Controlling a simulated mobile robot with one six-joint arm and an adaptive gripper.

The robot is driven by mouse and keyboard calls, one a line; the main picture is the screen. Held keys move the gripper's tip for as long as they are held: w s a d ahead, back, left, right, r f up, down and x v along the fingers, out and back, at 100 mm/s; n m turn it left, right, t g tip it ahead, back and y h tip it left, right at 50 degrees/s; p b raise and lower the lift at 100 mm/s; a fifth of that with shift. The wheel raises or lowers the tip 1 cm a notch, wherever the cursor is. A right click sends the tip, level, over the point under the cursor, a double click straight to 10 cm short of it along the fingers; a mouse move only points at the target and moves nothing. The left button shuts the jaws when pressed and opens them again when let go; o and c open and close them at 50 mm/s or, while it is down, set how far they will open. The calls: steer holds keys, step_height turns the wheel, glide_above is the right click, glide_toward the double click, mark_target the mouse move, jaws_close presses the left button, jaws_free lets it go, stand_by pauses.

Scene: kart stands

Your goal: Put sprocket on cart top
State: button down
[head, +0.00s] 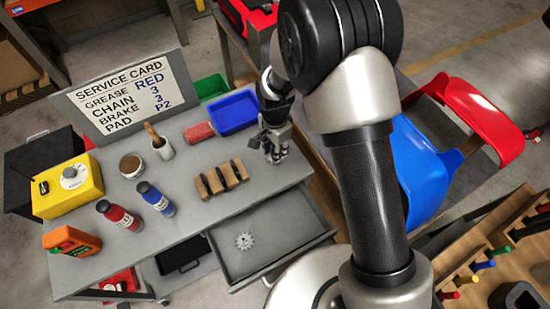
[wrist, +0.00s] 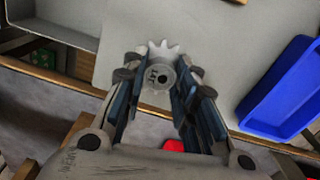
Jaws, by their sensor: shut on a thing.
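My gripper (wrist: 160,80) is shut on a small grey toothed sprocket (wrist: 161,52), which has a dark centre hole and a marking on its hub. In the wrist view the sprocket shows between the fingertips, over the edge area of the grey cart top (wrist: 215,30). I cannot tell whether it touches the surface. In the head view my gripper (head: 274,147) is at the right part of the cart top (head: 190,165), and the held sprocket cannot be made out.
A blue tray (head: 233,112), red block (head: 199,132) and wooden block holder (head: 221,179) stand near my gripper. Bottles (head: 118,216), a yellow box (head: 68,187), a cup (head: 161,148) and the service card (head: 125,90) are farther left. The top's middle has clear room.

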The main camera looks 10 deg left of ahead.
steer(key=shift+f+b, duration=0.4)
steer(key=shift+f, duration=2.1)
steer(key=shift+f, duration=0.1)
steer(key=shift+f, duration=0.15)
steer(key=c, duration=1.3)
jaws_free()
